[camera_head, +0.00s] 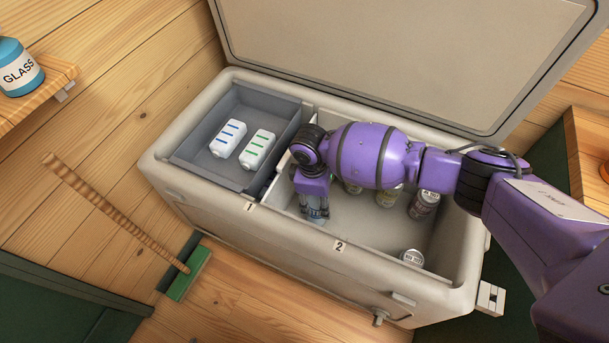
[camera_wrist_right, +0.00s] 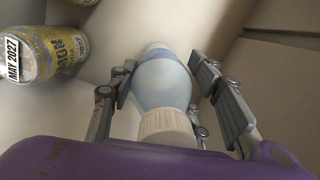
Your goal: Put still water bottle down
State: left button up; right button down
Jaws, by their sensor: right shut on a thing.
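My right gripper (camera_head: 313,201) reaches down into compartment 2 of the open cooler (camera_head: 245,215), near its left wall. It is shut on the still water bottle (camera_head: 316,216), a pale blue bottle mostly hidden by the gripper in the head view. In the right wrist view the bottle (camera_wrist_right: 162,85) sits between the two fingers (camera_wrist_right: 165,88), its pale cap (camera_wrist_right: 168,128) toward the camera. I cannot tell whether its base touches the cooler floor. My left gripper is not in view.
A yellow can (camera_wrist_right: 40,55) shows beside the bottle in the wrist view. A grey tray (camera_head: 190,150) over compartment 1 holds two white packs (camera_head: 228,138). The lid (camera_head: 400,50) stands open.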

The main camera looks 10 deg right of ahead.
jog(key=c, duration=0.9)
grip_release()
jog(key=shift+c, duration=0.2)
jog(key=shift+f, duration=0.1)
jog(key=r, duration=0.4)
jog(key=a+r+p, duration=0.1)
jog(key=r, duration=0.7)
jog(key=shift+w+a+r+p, duration=0.15)
jog(key=shift+w+p, duration=0.1)
jog(key=shift+p, duration=0.05)
